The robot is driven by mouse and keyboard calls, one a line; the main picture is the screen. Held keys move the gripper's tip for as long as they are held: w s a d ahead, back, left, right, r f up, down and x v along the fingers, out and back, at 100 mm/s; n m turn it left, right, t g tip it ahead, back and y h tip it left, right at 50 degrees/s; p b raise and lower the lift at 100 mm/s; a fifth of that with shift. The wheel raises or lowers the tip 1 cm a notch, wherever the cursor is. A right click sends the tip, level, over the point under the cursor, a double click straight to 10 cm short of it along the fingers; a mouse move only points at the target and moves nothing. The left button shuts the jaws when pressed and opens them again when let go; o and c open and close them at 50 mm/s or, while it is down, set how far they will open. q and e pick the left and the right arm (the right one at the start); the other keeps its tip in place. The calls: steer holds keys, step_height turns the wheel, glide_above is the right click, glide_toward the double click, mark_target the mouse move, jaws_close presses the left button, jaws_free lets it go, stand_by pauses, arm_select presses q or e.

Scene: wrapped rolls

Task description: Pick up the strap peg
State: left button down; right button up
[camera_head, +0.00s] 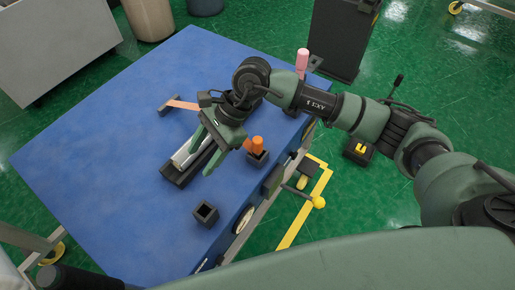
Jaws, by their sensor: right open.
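An orange peg (257,145) stands upright in a small black socket (258,158) on the blue table, right of my right gripper. A pink peg (302,62) stands at the table's far right edge. A flat salmon strap (183,104) runs from a small dark block (168,106) at the upper left of the gripper. I cannot tell which of these is the strap peg. My right gripper (199,161) is open, pointing down over a black tray holding a silver piece (188,152); contact cannot be told. My left gripper is out of view.
The blue table top (90,140) is clear on its left side. An empty black square socket (205,213) stands near its front right edge. A yellow-knobbed lever (318,202) sticks out beside the table. A dark cabinet (340,38) stands behind on the green floor.

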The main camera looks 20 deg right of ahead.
mark_target(258, 139)
steer(key=w+d+h, duration=0.1)
steer(key=d+h, duration=0.1)
steer(key=d, duration=0.3)
steer(key=w+d+f+h, duration=0.1)
steer(key=w+d+h, duration=0.1)
steer(key=d, duration=0.3)
steer(key=w+d+n+t+h, duration=0.1)
steer(key=w+d+h, duration=0.1)
steer(key=d, duration=0.3)
steer(key=shift+w+f+h, duration=0.15)
steer(key=shift+w+h, duration=0.1)
steer(key=shift+h, duration=0.25)
steer(key=shift+d+f, duration=0.15)
steer(key=shift+d, duration=0.1)
steer(key=f, duration=0.2)
steer(key=f+p, duration=0.1)
steer(key=f, duration=0.1)
steer(key=f+p, duration=0.1)
steer(key=f, duration=0.1)
steer(key=shift+w+f, duration=0.15)
steer(key=shift+w, duration=0.15)
steer(key=shift+f, duration=0.55)
jaws_close()
